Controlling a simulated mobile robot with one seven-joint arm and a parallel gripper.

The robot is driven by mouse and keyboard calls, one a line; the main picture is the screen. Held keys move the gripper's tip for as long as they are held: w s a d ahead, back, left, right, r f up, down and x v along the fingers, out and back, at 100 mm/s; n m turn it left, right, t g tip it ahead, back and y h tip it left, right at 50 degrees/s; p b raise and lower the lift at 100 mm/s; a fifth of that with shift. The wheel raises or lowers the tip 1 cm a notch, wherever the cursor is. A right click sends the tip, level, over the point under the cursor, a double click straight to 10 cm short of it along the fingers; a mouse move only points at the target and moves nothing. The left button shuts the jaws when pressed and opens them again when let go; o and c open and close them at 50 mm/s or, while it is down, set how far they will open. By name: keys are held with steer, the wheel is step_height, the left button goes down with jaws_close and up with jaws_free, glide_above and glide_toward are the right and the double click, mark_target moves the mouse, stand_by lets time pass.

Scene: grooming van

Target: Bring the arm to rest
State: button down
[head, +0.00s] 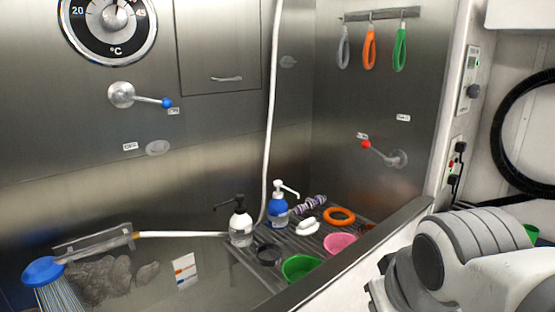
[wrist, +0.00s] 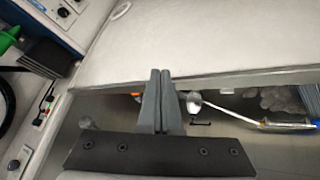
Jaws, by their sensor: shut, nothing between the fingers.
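My gripper (wrist: 161,80) shows in the wrist view with its two dark fingers together and nothing between them. It points over a pale surface, and a dark gap with the tub's contents lies below that surface's edge. In the head view my arm fills the lower right corner, folded beside the tub's wall, and the gripper itself is not visible there.
The steel tub has a raised wall (head: 345,258) near my arm. A blue shower head (head: 44,270) lies left.

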steer(key=s+f+m+g, duration=0.1)
steer(key=s+f+m, duration=0.1)
steer(key=s+f, duration=0.15)
step_height(320, 180, up, 16)
steer(key=p, duration=1.4)
steer(key=shift+a+f, duration=0.2)
steer(key=shift+a, duration=0.05)
steer(key=shift+a, duration=0.2)
